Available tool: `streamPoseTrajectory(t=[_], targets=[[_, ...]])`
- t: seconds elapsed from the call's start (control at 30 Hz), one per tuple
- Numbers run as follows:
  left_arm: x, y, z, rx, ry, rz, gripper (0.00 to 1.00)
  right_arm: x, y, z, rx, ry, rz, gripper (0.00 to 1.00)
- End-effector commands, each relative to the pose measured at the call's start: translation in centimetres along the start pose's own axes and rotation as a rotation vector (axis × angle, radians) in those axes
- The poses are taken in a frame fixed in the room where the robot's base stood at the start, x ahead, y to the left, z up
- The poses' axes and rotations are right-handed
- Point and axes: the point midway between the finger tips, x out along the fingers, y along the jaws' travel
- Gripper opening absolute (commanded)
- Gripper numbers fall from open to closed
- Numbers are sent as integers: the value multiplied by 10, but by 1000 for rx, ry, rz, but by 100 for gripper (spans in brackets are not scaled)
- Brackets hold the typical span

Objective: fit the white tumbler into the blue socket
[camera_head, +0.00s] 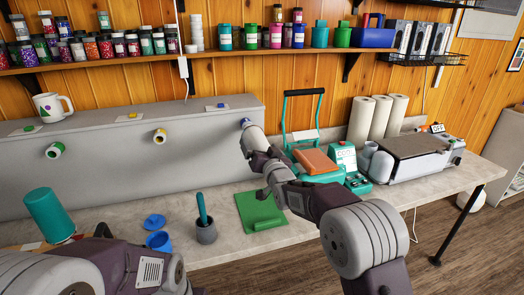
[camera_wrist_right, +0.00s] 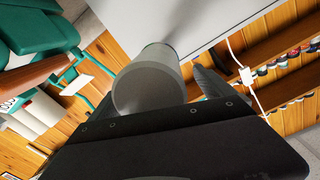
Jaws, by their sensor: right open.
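The white tumbler (camera_head: 254,143) lies on its side, one end at the grey panel where the blue socket (camera_head: 246,121) is. In the right wrist view the tumbler (camera_wrist_right: 146,90) meets the panel with its far end, its round near end facing the camera. The socket is hidden there, so I cannot tell how deep the tumbler sits. My right gripper (camera_head: 263,160) is open, close behind the tumbler; a dark finger (camera_wrist_right: 210,82) shows beside it. My left arm is at the bottom left; its jaws cannot be made out.
The grey panel (camera_head: 110,165) also carries a green socket (camera_head: 54,150) and a yellow socket (camera_head: 160,135). A teal cup (camera_head: 50,215), a blue cup (camera_head: 159,241), a grey pot (camera_head: 206,232) and a green mat (camera_head: 250,204) are on the table. A teal press (camera_head: 312,160) stands right of my gripper.

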Motion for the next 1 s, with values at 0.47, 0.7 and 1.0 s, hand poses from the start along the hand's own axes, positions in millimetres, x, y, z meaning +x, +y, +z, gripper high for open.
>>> streamPoseTrajectory(t=[0.47,0.7,1.0], targets=[[17,0,2,0,0,0,36,-77,0,0,0,4,-1,92],[17,0,2,0,0,0,36,-88,0,-1,0,3,-1,92],[17,0,2,0,0,0,36,-87,0,-1,0,3,-1,92]])
